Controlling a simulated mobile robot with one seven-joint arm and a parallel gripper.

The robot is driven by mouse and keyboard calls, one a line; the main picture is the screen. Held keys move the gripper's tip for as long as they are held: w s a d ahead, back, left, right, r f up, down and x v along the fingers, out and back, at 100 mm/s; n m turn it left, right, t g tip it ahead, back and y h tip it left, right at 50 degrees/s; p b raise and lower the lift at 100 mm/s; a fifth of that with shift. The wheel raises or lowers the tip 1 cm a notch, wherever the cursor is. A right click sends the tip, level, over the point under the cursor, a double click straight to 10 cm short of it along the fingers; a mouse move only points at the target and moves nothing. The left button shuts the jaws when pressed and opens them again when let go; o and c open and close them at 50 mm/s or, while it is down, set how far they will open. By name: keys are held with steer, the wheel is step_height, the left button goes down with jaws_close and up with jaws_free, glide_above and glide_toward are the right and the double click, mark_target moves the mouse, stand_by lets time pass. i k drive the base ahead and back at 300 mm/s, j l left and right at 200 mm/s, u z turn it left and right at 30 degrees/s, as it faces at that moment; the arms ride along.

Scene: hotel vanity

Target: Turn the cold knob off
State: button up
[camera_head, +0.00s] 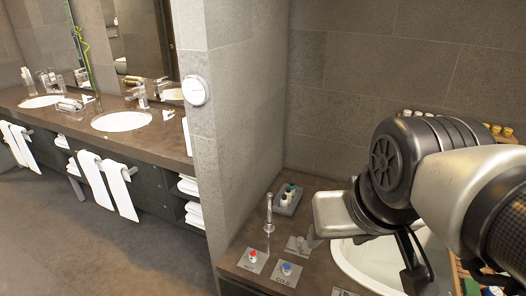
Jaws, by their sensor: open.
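The cold knob (287,268) has a blue top and sits on a square grey plate marked COLD, at the front of the right-hand counter. The hot knob (252,256), with a red top, sits on its HOT plate to the left. My gripper (309,241) is above the counter, up and to the right of the cold knob in the picture, and apart from it. It is open, with no object visible in it. How far the cold knob is turned cannot be told.
A slim metal faucet (269,212) stands behind the knobs. A small tray (287,207) with bottles is farther back. A white basin (352,262) is at right, partly hidden by my arm. A tiled wall (232,150) separates this counter from another vanity at left.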

mark_target(287, 267)
steer(key=i+l+u, duration=0.1)
steer(key=l+z, duration=0.1)
steer(key=z, duration=0.9)
steer(key=j+z, duration=0.25)
steer(key=j, duration=0.15)
steer(key=j+z, duration=0.3)
steer(key=j, duration=0.5)
steer(key=k+j, duration=0.15)
steer(key=j, duration=0.25)
